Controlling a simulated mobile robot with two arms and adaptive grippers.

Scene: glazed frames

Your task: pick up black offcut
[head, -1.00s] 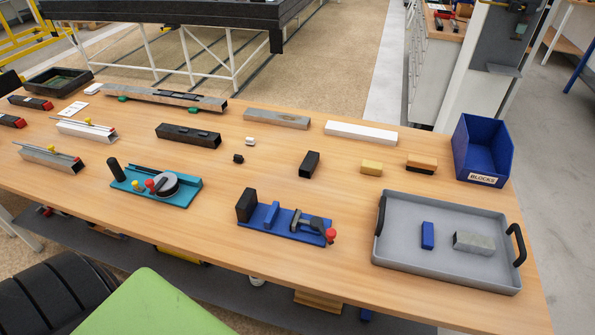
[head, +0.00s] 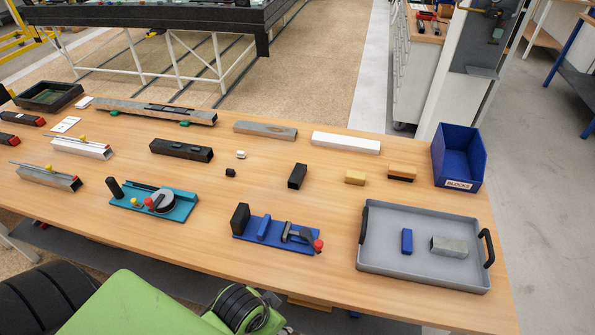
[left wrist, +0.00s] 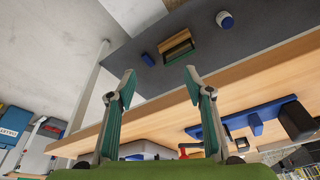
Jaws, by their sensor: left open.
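My left gripper (left wrist: 160,79) shows only in the left wrist view. Its two fingers are wide apart with nothing between them, near the table's edge. The short black block does not show in that view. My right gripper is in neither view.
A blue clamp fixture (head: 278,236) stands in front of the short black block, and a teal fixture (head: 153,203) to the left. A grey tray (head: 375,262) and a blue bin (head: 458,157) are at right. Yellow (head: 355,178) and orange-black (head: 402,172) blocks lie nearby.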

